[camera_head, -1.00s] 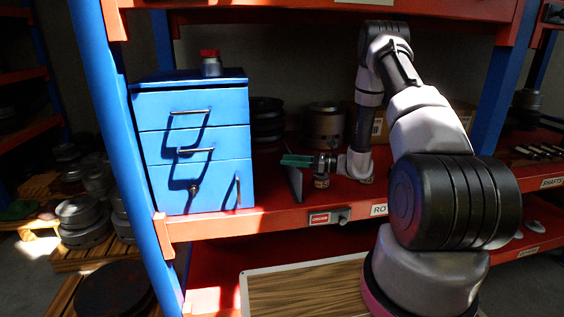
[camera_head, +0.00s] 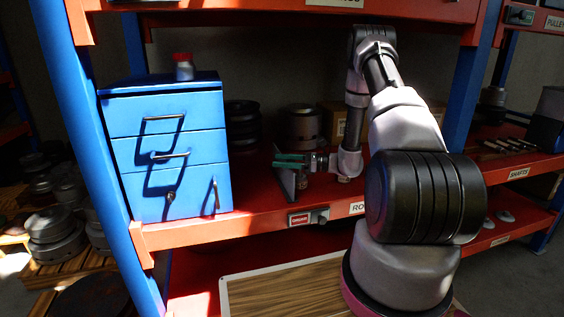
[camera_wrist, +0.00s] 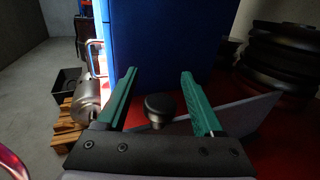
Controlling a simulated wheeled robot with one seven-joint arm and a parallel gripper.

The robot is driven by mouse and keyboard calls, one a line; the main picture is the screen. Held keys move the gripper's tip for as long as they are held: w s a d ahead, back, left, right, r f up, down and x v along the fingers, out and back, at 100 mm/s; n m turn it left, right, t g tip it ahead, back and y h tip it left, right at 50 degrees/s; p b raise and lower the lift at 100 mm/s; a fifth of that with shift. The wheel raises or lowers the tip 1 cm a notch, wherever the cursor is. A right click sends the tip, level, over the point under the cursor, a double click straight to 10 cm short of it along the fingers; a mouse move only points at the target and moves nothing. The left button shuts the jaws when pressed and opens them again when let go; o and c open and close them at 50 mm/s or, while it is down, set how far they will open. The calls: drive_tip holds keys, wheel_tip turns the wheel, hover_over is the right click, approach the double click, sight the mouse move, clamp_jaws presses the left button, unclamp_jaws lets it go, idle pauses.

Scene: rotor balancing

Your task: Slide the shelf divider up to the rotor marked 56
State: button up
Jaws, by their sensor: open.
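The shelf divider is a thin grey upright plate (camera_head: 286,181) on the red shelf, right of the blue cabinet. In the wrist view its plate (camera_wrist: 245,116) slants away to the right, with a round black knob (camera_wrist: 160,106) in front. My gripper (camera_head: 282,160) is at the divider; its green jaws are open. In the wrist view my gripper (camera_wrist: 159,78) has one finger on each side of the knob, with gaps showing. Dark stacked rotors (camera_head: 243,124) and a silver rotor (camera_head: 303,127) stand farther back. No 56 marking is legible.
The blue drawer cabinet (camera_head: 170,150) fills the shelf's left end, with a red-capped jar (camera_head: 183,67) on top. A brown box (camera_head: 336,122) is behind my arm. The red shelf's front edge (camera_head: 255,228) carries labels. Bare shelf shows between cabinet and divider.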

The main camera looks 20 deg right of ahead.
drive_tip(key=v, duration=1)
drive_tip(key=shift+s+d, duration=0.15)
drive_tip(key=shift+d, duration=0.2)
drive_tip(key=s+a+r+n+g+h, duration=0.3)
drive_tip(key=s+a+r+n+g, duration=0.15)
drive_tip(key=r, duration=0.45)
drive_tip(key=s+a+r+n+g+h, duration=0.25)
drive_tip(key=s+a+r+n, duration=0.2)
drive_tip(key=r, duration=0.35)
drive_tip(key=s+r+n+t+h, duration=0.7)
drive_tip(key=s+r+n+h, duration=0.2)
drive_tip(key=s+r, duration=0.6)
drive_tip(key=shift+s+a+r, duration=0.35)
drive_tip(key=shift+s, duration=0.85)
